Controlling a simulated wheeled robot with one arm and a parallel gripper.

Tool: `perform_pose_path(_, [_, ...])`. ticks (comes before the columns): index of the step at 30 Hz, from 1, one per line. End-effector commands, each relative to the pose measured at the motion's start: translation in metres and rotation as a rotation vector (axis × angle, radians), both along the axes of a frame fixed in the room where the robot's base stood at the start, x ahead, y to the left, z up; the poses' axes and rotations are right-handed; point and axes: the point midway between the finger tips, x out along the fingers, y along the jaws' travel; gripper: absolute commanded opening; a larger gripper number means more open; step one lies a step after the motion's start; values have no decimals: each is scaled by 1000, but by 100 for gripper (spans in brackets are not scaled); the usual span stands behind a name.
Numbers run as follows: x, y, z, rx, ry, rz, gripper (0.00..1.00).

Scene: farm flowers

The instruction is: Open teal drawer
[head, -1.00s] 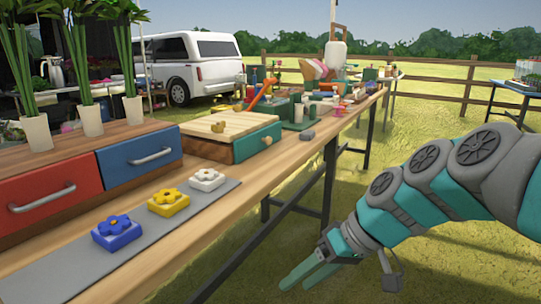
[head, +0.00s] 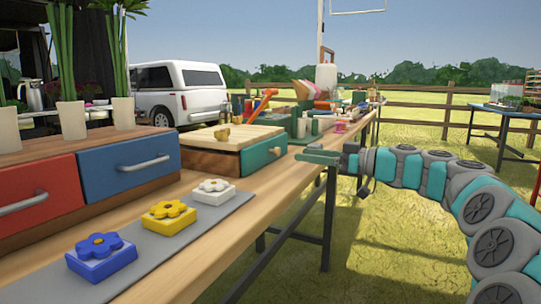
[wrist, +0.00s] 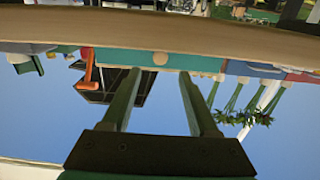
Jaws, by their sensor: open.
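The teal drawer (head: 256,157) is the front of a small wooden box on the table and looks shut. Its round tan knob (head: 277,151) faces the table's front edge. In the wrist view, which is upside down, the teal drawer (wrist: 190,61) spans the middle and the knob (wrist: 160,58) lies between the lines of my two fingers. My gripper (head: 316,156) is open and empty, to the right of the knob and apart from it. Its teal-green fingers also show in the wrist view (wrist: 158,76), spread apart.
The wooden table (head: 180,230) has its front edge (wrist: 160,32) near my fingers. A red drawer (head: 38,192) and a blue drawer (head: 125,166) stand to the left. Blue, yellow and white flower blocks lie on a grey mat (head: 170,236). An orange-handled tool (head: 264,103) stands behind the box.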

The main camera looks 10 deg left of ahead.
Motion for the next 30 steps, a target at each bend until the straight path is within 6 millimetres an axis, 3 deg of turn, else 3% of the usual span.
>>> perform_pose_path(15, [23,63,0,-1,-1,0,60])
perform_pose_path(27, [26,71,1,1,-1,1,60])
perform_pose_path(30, [26,71,1,1,-1,1,49])
